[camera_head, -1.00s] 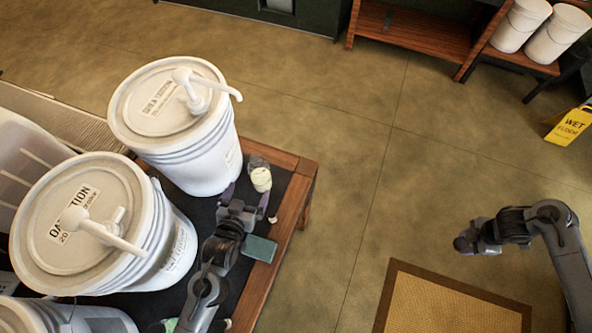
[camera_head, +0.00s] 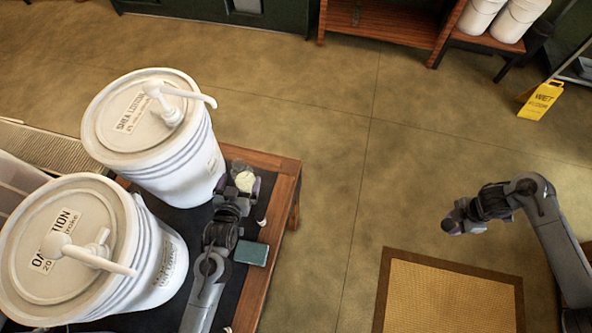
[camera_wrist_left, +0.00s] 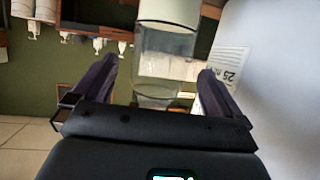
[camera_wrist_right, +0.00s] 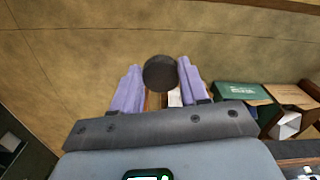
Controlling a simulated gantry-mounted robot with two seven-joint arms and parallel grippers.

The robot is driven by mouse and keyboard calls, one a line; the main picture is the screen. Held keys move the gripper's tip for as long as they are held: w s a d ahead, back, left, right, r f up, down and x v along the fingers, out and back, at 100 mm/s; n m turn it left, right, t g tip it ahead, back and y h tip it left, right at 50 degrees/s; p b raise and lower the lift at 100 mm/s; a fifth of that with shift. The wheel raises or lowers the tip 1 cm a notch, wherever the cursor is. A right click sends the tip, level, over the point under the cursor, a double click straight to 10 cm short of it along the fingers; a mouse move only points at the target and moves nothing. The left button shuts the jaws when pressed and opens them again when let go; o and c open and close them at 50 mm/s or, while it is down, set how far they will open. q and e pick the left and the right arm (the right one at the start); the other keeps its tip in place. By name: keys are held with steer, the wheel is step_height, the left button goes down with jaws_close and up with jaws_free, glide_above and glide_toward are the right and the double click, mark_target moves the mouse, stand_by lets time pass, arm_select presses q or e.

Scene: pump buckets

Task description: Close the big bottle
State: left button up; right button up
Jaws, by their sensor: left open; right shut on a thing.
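A clear bottle with a pale, cream-coloured top (camera_head: 246,181) stands on the dark table, close to the far bucket. My left gripper (camera_head: 237,194) is open right beside it. In the left wrist view, the clear bottle (camera_wrist_left: 168,55) shows beyond and between the spread fingers (camera_wrist_left: 155,88); I cannot tell whether they touch it. My right gripper (camera_head: 456,224) is held over the floor, away from the table. In the right wrist view, its purple fingers (camera_wrist_right: 157,88) are shut on a dark round cap (camera_wrist_right: 160,73).
Two large white pump buckets, the far one (camera_head: 150,135) and the near one (camera_head: 70,245), crowd the left of the table. A teal box (camera_head: 251,253) lies near the table's wooden edge (camera_head: 283,205). Open floor lies between the table and my right arm.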

mark_target(238, 173)
arm_select(q)
steer(key=shift+x, duration=1.85)
steer(key=shift+r, duration=0.1)
steer(key=c, duration=1.4)
steer(key=shift+o, duration=0.2)
step_height(238, 173, up, 4)
steer(key=shift+r, duration=0.2)
arm_select(e)
steer(key=shift+r, duration=0.1)
arm_select(q)
steer(key=s+d+r, duration=0.1)
steer(key=d+r, duration=0.1)
steer(key=d, duration=0.1)
steer(key=s+d+r, duration=0.1)
steer(key=d+r, duration=0.1)
steer(key=d, duration=0.2)
steer(key=s+d+r, duration=0.1)
steer(key=d+r, duration=0.1)
steer(key=d, duration=0.2)
steer(key=shift+s+r, duration=0.3)
